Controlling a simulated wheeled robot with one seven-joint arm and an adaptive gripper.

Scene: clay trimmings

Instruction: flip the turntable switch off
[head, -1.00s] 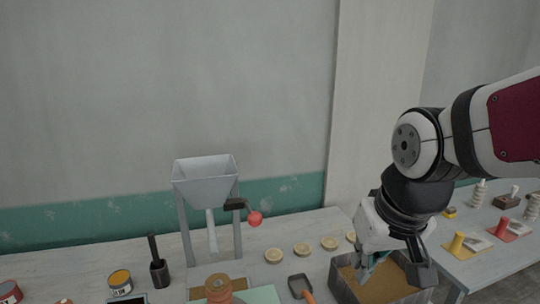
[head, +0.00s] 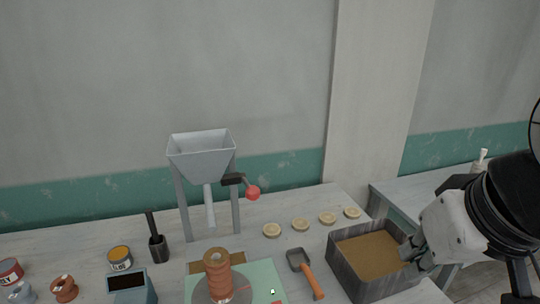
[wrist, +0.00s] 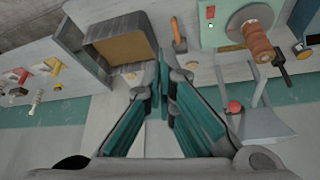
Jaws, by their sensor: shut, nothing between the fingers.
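The turntable is a grey disc (head: 238,290) on a pale green board (head: 262,272), with a reddish-brown ringed clay piece (head: 217,272) standing on it. It also shows upside down at the top right of the wrist view, as a grey disc (wrist: 236,22). A small red part (wrist: 211,11), possibly the switch, sits on the board near a white dot; its setting is too small to tell. My gripper (head: 408,250), with teal fingers, is shut and empty. It is over the right side of the sand-coloured box, well right of the turntable. In the wrist view the fingers (wrist: 164,62) meet at centre.
A grey box (head: 345,272) with brown filling stands between gripper and turntable. An orange-handled scoop (head: 312,280) lies left of it. A grey hopper (head: 200,158) with a red-knobbed crank (head: 253,193) stands behind the turntable. Several pale discs (head: 300,225) lie at the back.

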